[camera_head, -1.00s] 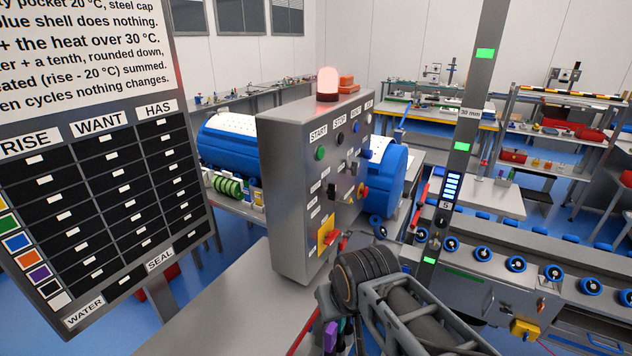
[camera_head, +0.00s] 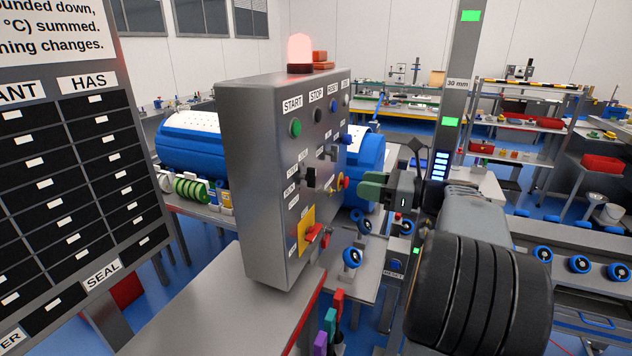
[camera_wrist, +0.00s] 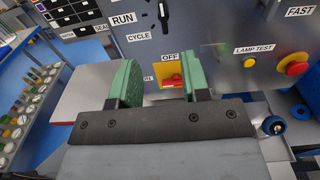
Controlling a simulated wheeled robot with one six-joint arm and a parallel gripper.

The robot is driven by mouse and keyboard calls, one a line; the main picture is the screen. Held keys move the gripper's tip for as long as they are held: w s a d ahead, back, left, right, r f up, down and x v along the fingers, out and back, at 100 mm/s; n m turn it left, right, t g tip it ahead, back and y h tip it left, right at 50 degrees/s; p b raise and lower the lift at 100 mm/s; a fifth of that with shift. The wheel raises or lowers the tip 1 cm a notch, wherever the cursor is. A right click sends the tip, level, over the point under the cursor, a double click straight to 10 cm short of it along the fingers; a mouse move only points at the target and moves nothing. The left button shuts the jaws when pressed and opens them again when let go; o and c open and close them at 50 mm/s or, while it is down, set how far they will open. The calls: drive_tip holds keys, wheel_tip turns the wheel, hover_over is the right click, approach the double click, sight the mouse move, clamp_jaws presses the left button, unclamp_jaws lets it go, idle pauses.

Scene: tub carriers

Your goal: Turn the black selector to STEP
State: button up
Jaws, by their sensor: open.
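A grey control cabinet (camera_head: 250,190) stands in the middle of the head view. Two black selectors show on its face: one at the left (camera_head: 310,177) and one higher to the right (camera_head: 333,153). In the wrist view a black selector (camera_wrist: 163,12) shows at the top edge, beside the labels RUN and CYCLE. I cannot read a STEP label. My gripper (camera_head: 371,188), with green finger pads, is right of the cabinet face, apart from the selectors. In the wrist view its fingers (camera_wrist: 160,78) are spread and empty, below the selector.
A red switch on a yellow plate (camera_wrist: 159,71) marked OFF shows between the fingers. A red knob (camera_wrist: 293,64) and a yellow button (camera_wrist: 249,61) sit to the right. A lit red lamp (camera_head: 300,50) tops the cabinet. A table board (camera_head: 90,180) stands left.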

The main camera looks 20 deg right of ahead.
sight(315, 173)
drive_tip(key=p+x, duration=0.2)
drive_tip(key=x, duration=1.1)
drive_tip(key=shift+w+d+r, duration=0.15)
drive_tip(key=shift+r, duration=0.05)
drive_tip(key=shift+c, duration=0.3)
clamp_jaws()
